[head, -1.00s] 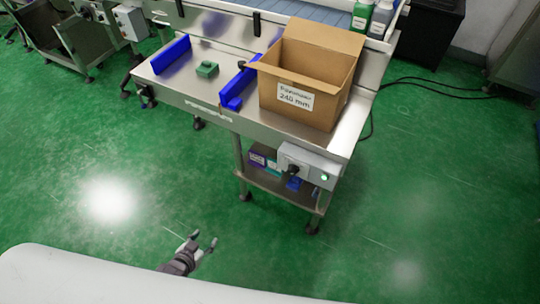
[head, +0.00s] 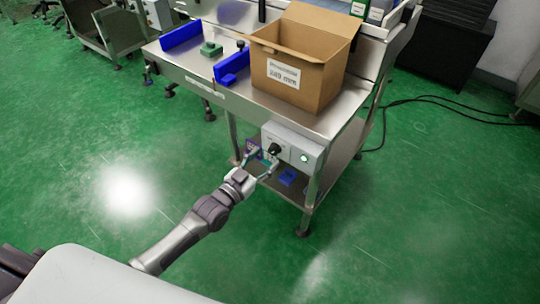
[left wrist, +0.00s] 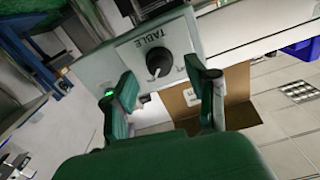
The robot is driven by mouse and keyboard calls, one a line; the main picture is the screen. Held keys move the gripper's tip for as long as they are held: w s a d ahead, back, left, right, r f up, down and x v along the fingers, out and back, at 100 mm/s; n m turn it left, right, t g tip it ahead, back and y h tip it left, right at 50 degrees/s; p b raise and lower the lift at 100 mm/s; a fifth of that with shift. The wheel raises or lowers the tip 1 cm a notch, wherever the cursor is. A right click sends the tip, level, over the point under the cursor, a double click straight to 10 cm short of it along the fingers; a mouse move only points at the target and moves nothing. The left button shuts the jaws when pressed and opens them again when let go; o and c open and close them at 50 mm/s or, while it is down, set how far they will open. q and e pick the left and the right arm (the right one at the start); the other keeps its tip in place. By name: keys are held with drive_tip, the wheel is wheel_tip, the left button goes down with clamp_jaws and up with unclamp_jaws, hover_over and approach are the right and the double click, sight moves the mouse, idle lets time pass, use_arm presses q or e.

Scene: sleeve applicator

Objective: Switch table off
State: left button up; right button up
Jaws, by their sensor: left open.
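The grey control box (head: 306,152) hangs under the front edge of the steel table (head: 190,75). It carries a black rotary knob (head: 275,149) and a lit green lamp (head: 304,158). In the left wrist view the knob (left wrist: 158,63) sits under the label "TABLE", and the green lamp (left wrist: 109,92) glows at the left. My left gripper (head: 261,161) is open in front of the box. Its fingers (left wrist: 166,95) stand apart on either side of the knob's line, empty and short of the knob. My right gripper is in neither view.
An open cardboard box (head: 300,95) stands on the table, beside blue guides (head: 232,69) and a green block (head: 211,48). A lower shelf (head: 335,165) holds a blue item (head: 288,177). Black cables (head: 430,102) lie on the floor at the right. The green floor in front is clear.

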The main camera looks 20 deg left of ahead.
sight(271, 153)
use_arm(q)
drive_tip(key=shift+x, duration=1.6)
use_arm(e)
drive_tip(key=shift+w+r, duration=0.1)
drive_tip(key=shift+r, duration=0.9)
use_arm(q)
clamp_jaws()
